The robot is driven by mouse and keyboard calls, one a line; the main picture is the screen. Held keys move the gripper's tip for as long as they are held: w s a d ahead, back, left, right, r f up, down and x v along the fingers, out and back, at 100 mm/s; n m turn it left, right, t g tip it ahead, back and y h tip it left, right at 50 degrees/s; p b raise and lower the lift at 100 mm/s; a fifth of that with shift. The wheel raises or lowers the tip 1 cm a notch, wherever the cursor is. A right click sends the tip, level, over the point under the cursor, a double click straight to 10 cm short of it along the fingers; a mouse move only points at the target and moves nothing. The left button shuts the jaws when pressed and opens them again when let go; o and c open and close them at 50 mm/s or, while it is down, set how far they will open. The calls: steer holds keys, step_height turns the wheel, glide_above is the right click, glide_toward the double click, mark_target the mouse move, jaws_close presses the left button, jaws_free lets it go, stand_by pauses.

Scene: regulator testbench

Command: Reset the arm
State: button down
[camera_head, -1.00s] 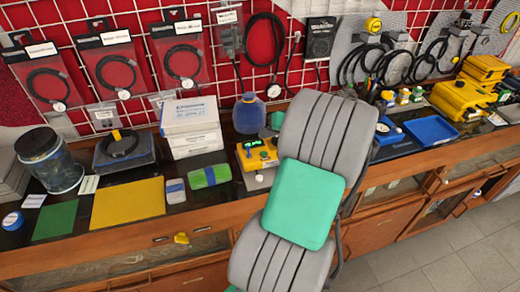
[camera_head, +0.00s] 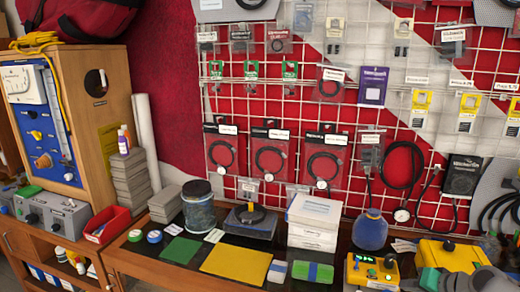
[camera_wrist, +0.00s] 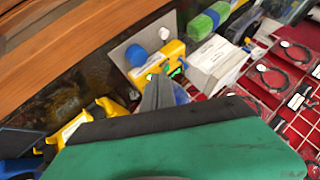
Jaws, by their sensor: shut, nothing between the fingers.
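My gripper (camera_wrist: 158,94) shows in the wrist view as grey fingers, close together and empty, beyond my green and black wrist housing. The fingers point toward the yellow test device (camera_wrist: 146,72) on the bench and overlap it in the picture; I cannot tell the gap between them. In the head view, grey parts of my arm show only at the lower right corner, beside the yellow test device (camera_head: 362,270). The gripper itself is not clearly visible there.
A wooden cabinet (camera_head: 108,135) stands at the left. Packaged gauges hang on the wall grid behind.

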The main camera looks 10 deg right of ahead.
steer(key=s+a+f+m+g, duration=0.25)
steer(key=s+f+g, duration=0.25)
steer(key=s+f, duration=0.55)
steer(key=s+a+g, duration=0.3)
steer(key=s+a, duration=0.3)
steer(key=s, duration=0.1)
steer(key=w+a+r+n+t, duration=0.1)
steer(key=w+a+r+n, duration=0.2)
steer(key=a, duration=0.6)
steer(key=w+a+r+n+t, duration=0.1)
steer(key=w+a+r+n, duration=0.2)
steer(key=a+r, duration=0.3)
steer(key=w+a+r+n+h, duration=0.1)
steer(key=w+a+r+n, duration=0.3)
steer(key=a, duration=0.8)
steer(key=shift+a+r+t, duration=0.4)
steer(key=shift+r, duration=0.4)
